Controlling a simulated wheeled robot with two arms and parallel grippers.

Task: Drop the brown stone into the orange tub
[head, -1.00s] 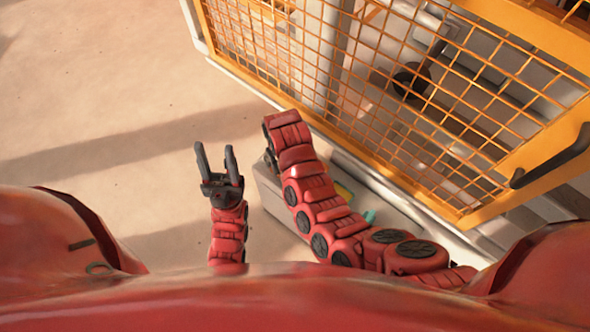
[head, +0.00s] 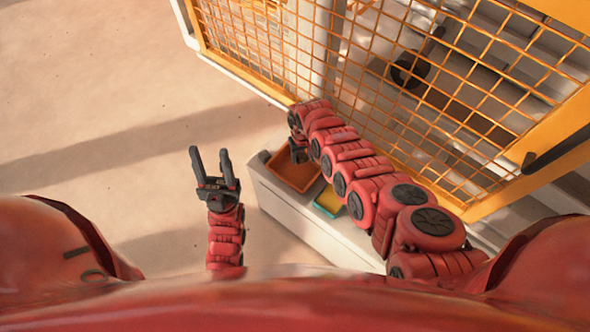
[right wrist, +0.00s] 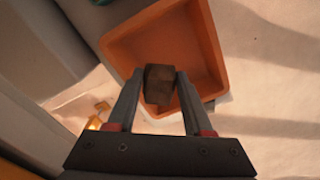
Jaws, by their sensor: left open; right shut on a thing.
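The brown stone (right wrist: 159,84) is a small brown block, held between the fingers of my right gripper (right wrist: 160,88) in the right wrist view. The orange tub (right wrist: 186,45) is square and open, and lies beyond the stone in that view, with the stone in front of its near side. I cannot tell how high the stone is above it. In the head view the orange tub (head: 290,173) sits on a pale bench, and my right gripper (head: 299,155) reaches over it, partly hidden by its arm. My left gripper (head: 211,166) is open and empty over the floor.
A pale bench (head: 300,222) carries the tub and a yellow and teal item (head: 329,201) to its right, partly behind my right arm. An orange mesh fence (head: 400,90) stands close behind the bench. The floor (head: 90,130) at left is clear.

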